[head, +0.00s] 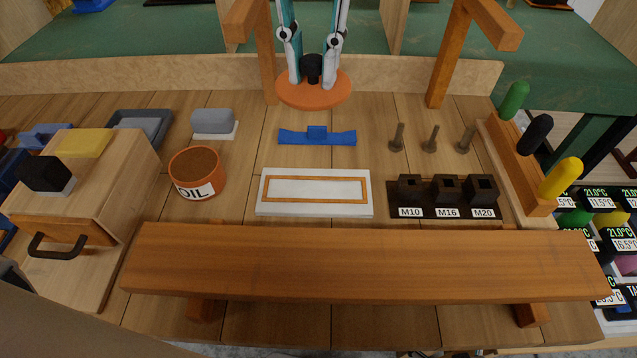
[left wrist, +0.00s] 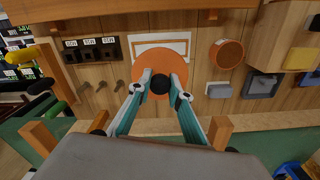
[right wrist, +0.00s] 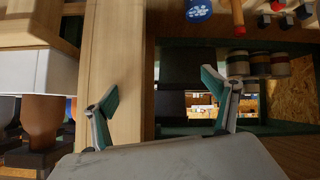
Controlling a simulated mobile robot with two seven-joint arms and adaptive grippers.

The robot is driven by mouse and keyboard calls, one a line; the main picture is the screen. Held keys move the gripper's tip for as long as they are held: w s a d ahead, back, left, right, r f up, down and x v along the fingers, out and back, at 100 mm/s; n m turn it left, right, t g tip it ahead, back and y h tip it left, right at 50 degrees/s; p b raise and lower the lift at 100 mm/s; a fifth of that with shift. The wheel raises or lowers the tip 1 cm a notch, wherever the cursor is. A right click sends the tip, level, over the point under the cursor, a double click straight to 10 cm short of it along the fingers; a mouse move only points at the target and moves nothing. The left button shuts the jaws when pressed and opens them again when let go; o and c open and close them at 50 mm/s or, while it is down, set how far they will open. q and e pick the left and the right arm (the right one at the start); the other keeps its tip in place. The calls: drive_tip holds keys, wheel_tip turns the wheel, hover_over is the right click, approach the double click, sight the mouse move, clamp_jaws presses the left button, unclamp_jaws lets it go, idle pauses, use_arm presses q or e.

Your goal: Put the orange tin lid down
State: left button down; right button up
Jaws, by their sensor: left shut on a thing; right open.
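The orange tin lid (head: 292,95) is a flat disc with a black knob (head: 312,69). My left gripper (head: 311,72) is shut on that knob, and the lid appears held above the bench, behind the blue holder. In the left wrist view the lid (left wrist: 146,67) is below the gripper (left wrist: 160,84) and hides part of the bench. The open oil tin (head: 197,172), orange with an OIL label, stands to the left and nearer; it also shows in the left wrist view (left wrist: 227,53). My right gripper (right wrist: 160,92) is open and empty, seen only in the right wrist view.
A white board with an orange outline (head: 266,205) lies in front of the blue holder (head: 317,138). Bolts (head: 431,139) and labelled black sockets (head: 446,190) are at right. A wooden beam (head: 360,260) crosses the front; wooden posts (head: 440,65) flank the lid. A drawer box (head: 110,190) stands left.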

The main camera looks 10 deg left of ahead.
use_arm(q)
wheel_tip(320, 180, down, 15)
drive_tip(key=b, duration=0.3)
drive_tip(key=shift+f, duration=0.5)
wheel_tip(320, 180, down, 3)
drive_tip(key=shift+f+b, duration=0.2)
drive_tip(key=shift+b, duration=0.35)
drive_tip(key=shift+f, duration=0.4)
drive_tip(key=shift+r, duration=0.15)
drive_tip(key=shift+f, duration=0.4)
drive_tip(key=c, duration=2.2)
unclamp_jaws()
drive_tip(key=o, duration=0.4)
drive_tip(key=shift+c, duration=0.2)
use_arm(e)
drive_tip(key=shift+w+a+f, duration=0.35)
drive_tip(key=shift+a+f, duration=0.1)
drive_tip(key=shift+a, duration=0.1)
